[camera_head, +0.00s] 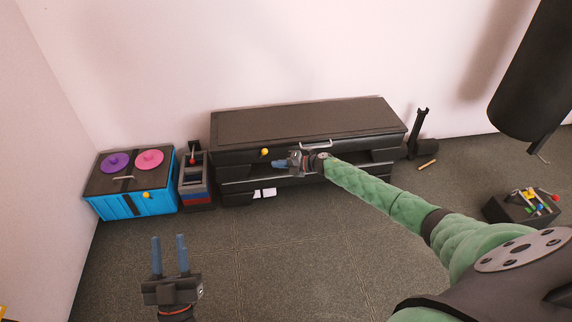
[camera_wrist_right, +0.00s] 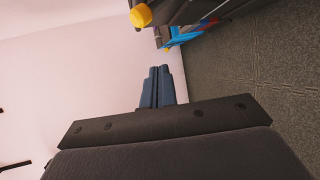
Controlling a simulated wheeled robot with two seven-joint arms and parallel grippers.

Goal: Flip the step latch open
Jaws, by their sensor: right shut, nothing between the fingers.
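A long dark step-like cabinet (camera_head: 300,121) stands against the back wall. A yellow knob (camera_head: 265,151) sits at its upper front, left of centre. It is probably the latch's tip; the latch's position is unclear. My right gripper (camera_head: 277,163) is in front of the cabinet, just right of and below the yellow knob, apparently apart from it. In the right wrist view the blue fingers (camera_wrist_right: 158,71) are together and empty, with a yellow knob (camera_wrist_right: 141,15) beyond them, up and left. My left gripper (camera_head: 169,237) is open and empty over the floor at the lower left.
A blue box (camera_head: 130,204) with purple and pink discs and a yellow knob stands at the left. Beside it is a stack with a red knob (camera_head: 192,161). A dark box (camera_head: 520,208) with coloured parts lies at the right. The middle floor is clear.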

